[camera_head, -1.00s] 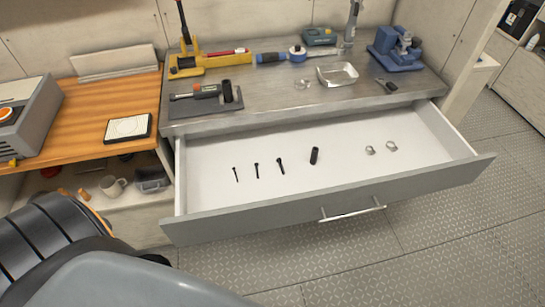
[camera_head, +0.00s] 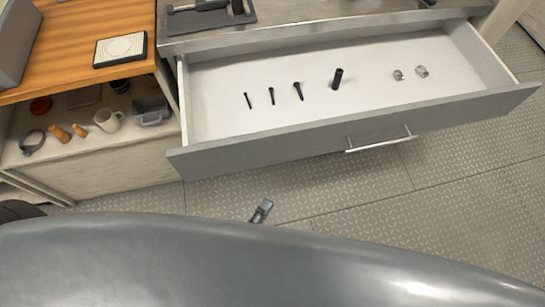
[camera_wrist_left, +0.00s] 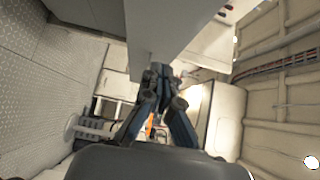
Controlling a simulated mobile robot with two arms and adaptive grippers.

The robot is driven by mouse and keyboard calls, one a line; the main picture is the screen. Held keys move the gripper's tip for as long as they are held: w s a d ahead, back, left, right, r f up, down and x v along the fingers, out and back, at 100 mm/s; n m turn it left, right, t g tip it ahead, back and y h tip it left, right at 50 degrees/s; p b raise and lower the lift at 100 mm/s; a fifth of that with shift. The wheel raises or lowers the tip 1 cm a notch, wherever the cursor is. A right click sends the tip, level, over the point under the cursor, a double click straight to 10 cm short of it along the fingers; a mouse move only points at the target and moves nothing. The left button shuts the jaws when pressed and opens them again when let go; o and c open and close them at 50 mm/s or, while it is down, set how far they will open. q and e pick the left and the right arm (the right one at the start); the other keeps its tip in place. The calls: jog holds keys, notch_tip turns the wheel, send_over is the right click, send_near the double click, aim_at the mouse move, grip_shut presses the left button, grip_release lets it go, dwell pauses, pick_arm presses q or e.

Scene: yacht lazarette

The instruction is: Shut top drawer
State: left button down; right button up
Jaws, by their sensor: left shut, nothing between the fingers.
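The top drawer (camera_head: 330,125) stands pulled well out under the metal worktop. It has a grey front with a bar handle (camera_head: 381,144) and a white inside. In the drawer lie several dark bolts, a black socket (camera_head: 337,78) and two metal clamps (camera_head: 421,71). My left gripper (camera_head: 262,210) shows small below and in front of the drawer front, left of the handle, apart from it in the picture. In the left wrist view its fingers (camera_wrist_left: 160,72) are together and empty, close to a grey panel. My right gripper is out of view.
Left of the drawer is a wooden top with a framed pad (camera_head: 120,49). Below it, an open shelf holds a mug (camera_head: 108,121) and a grey container (camera_head: 151,110). The patterned floor (camera_head: 440,200) before the drawer is clear.

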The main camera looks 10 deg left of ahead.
pick_arm(q)
jog(key=p, duration=0.2)
send_near(290, 147)
jog(key=w+d, duration=0.2)
jog(key=d, duration=0.2)
jog(key=shift+w+a+f, duration=0.1)
jog(key=shift+w+a, duration=0.3)
jog(key=shift+w, duration=0.45)
jog(key=shift+w+a+f, duration=0.1)
jog(key=shift+w+a, duration=0.25)
jog(key=shift+w, duration=0.5)
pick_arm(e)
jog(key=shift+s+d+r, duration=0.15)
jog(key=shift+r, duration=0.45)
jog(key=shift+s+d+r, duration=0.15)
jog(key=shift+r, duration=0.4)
pick_arm(q)
jog(key=shift+r, duration=0.1)
